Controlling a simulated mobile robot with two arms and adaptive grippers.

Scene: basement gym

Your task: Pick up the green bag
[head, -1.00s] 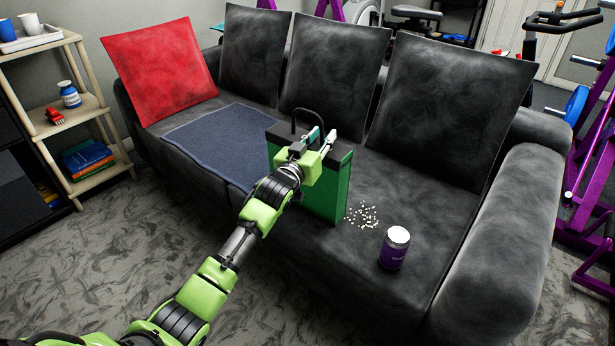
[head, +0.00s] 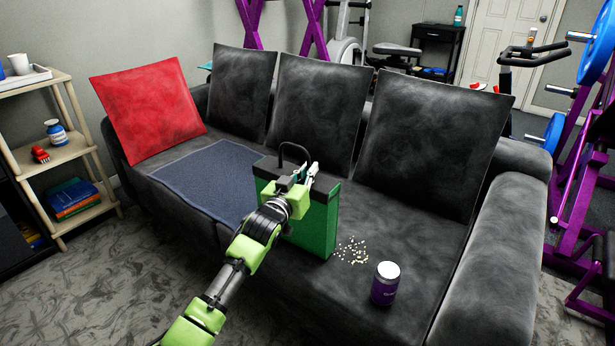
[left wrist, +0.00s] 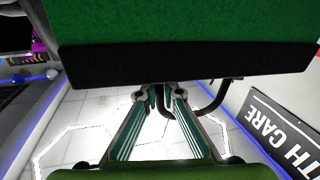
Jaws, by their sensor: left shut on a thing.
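The green bag (head: 316,228) stands upright on the dark sofa seat, with a black top band and a black looped handle (head: 283,147). My left gripper (head: 307,173) is at the top of the bag, shut on its handle. In the left wrist view the bag's green side (left wrist: 185,22) and black band fill the top, and my left gripper's fingers (left wrist: 161,93) come together at the dark handle. The bag's base appears to rest on the seat. My right gripper is not in view.
On the dark sofa (head: 420,215), white crumbs (head: 352,250) and a purple jar (head: 385,284) lie right of the bag. A blue cloth (head: 205,178) is to its left. A red cushion (head: 148,112) and dark cushions line the back. A shelf (head: 75,150) stands at the left.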

